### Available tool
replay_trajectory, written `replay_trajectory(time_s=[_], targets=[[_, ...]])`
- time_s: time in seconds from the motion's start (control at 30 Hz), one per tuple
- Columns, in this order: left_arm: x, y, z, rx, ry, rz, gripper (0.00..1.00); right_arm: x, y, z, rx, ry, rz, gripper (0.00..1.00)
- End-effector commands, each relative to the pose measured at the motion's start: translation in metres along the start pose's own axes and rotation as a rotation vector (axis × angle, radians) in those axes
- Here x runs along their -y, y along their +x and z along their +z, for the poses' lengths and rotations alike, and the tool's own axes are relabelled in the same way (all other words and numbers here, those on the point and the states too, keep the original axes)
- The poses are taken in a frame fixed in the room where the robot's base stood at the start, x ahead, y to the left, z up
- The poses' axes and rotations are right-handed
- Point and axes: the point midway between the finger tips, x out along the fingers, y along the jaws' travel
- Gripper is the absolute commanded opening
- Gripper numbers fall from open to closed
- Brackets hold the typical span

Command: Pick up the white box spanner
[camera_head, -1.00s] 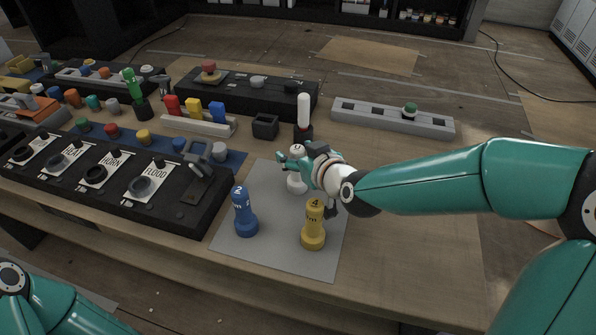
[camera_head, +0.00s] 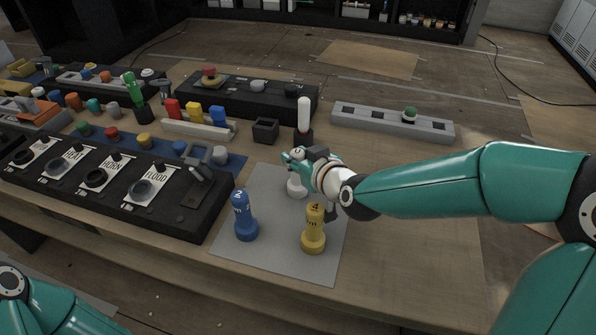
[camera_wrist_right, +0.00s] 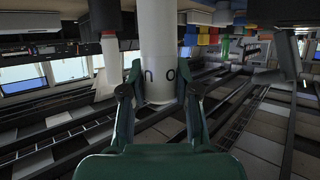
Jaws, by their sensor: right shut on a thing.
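The white box spanner (camera_head: 296,189) is upright at the grey mat's back part, with blue and yellow spanners nearer the front. My right gripper (camera_head: 298,164) is shut around its upper part, and the fingers hide some of it. In the right wrist view, the white spanner (camera_wrist_right: 158,60) is between the two fingers (camera_wrist_right: 158,92), with dark marks on its side. I cannot tell whether its base touches the mat. My left gripper is out of view; only part of my left arm shows at the lower left.
The blue spanner (camera_head: 244,217) and yellow spanner (camera_head: 313,230) stand on the grey mat (camera_head: 275,250). A white-handled lever (camera_head: 304,116) stands just behind my right gripper. A black labelled panel (camera_head: 120,205) lies left of the mat. The bench right of the mat is clear.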

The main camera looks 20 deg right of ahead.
Motion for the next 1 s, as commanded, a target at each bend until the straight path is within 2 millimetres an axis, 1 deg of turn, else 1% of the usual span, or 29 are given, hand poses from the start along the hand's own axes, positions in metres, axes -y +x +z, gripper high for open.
replay_trajectory(time_s=[0.17, 0.27, 0.47, 0.63, 0.77, 0.8, 0.9, 1.0], targets=[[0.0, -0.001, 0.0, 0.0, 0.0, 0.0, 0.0, 0.0, -0.001, -0.003, -0.002, 0.0, 0.001, 0.0], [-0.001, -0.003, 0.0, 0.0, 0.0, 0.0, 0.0, -0.001, -0.003, -0.008, -0.003, 0.0, 0.001, 0.0], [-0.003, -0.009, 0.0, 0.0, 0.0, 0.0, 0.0, -0.001, -0.012, -0.029, -0.006, 0.001, 0.002, 0.0], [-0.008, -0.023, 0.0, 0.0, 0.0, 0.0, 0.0, -0.001, -0.025, -0.062, -0.007, 0.002, 0.002, 0.0], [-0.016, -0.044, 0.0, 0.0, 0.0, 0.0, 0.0, -0.001, -0.04, -0.096, -0.006, 0.001, 0.001, 0.0], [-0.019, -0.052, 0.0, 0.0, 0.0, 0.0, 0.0, -0.001, -0.044, -0.107, -0.005, 0.001, 0.002, 0.0], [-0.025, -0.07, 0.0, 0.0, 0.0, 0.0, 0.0, -0.001, -0.055, -0.132, -0.004, 0.002, 0.002, 0.0], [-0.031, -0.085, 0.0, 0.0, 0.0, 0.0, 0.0, -0.001, -0.063, -0.152, -0.003, 0.001, 0.003, 0.0]])
